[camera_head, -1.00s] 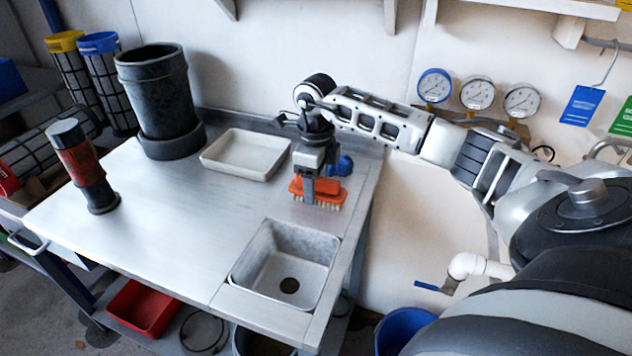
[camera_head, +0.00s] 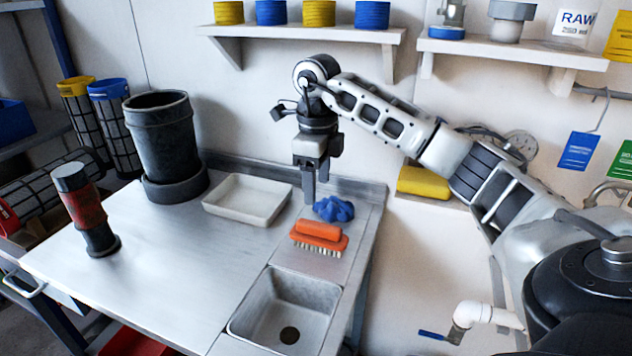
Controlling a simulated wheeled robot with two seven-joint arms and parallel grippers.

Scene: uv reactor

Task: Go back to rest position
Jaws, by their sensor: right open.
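My right gripper (camera_head: 309,190) hangs from its arm above the back right of the metal workbench (camera_head: 140,255), fingers pointing down. It is open and holds nothing. Below it and a little to the right, an orange scrub brush (camera_head: 319,236) lies bristles down on the bench, apart from the fingers. A blue crumpled cloth (camera_head: 333,208) lies behind the brush, just right of the fingertips in the picture. My left gripper is not in the head view.
A sink (camera_head: 285,305) is set into the bench's front right. A white tray (camera_head: 246,199), a black cylindrical housing (camera_head: 163,135) and a red-black cylinder (camera_head: 85,208) stand on the bench. A wall shelf (camera_head: 300,34) is above the arm. The bench's middle is clear.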

